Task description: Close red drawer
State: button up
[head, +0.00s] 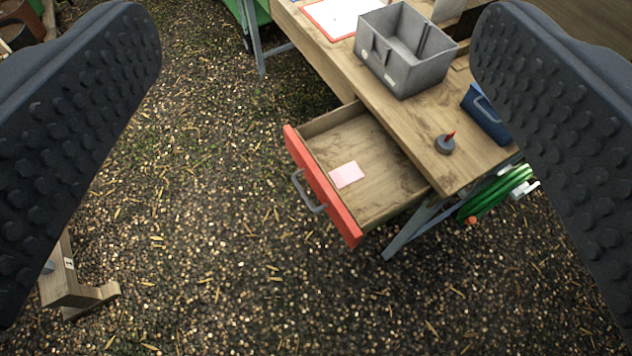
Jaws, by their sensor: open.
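The red drawer (322,187) is pulled well out of the wooden workbench (350,75). Its red front has a grey bar handle (308,193) and faces lower left. Inside, a pink slip of paper (347,174) lies on the bare wooden bottom. My gripper (315,45) is open and empty. Its two dark, studded fingers frame the picture at left and right, with the drawer between them in the view and farther off. Nothing visible touches the drawer.
On the bench stand a grey box (400,70), a small dark pot with a red tip (445,144) and a blue container (487,115). A green hose (497,194) hangs beside the bench leg. A wooden stand (75,285) is lower left. The gravel before the drawer is clear.

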aim_at(392, 183)
jog(key=u, duration=0.55)
jog(key=k, duration=0.9)
jog(key=z, duration=0.75)
jog(key=i, duration=1)
jog(key=u, duration=0.05)
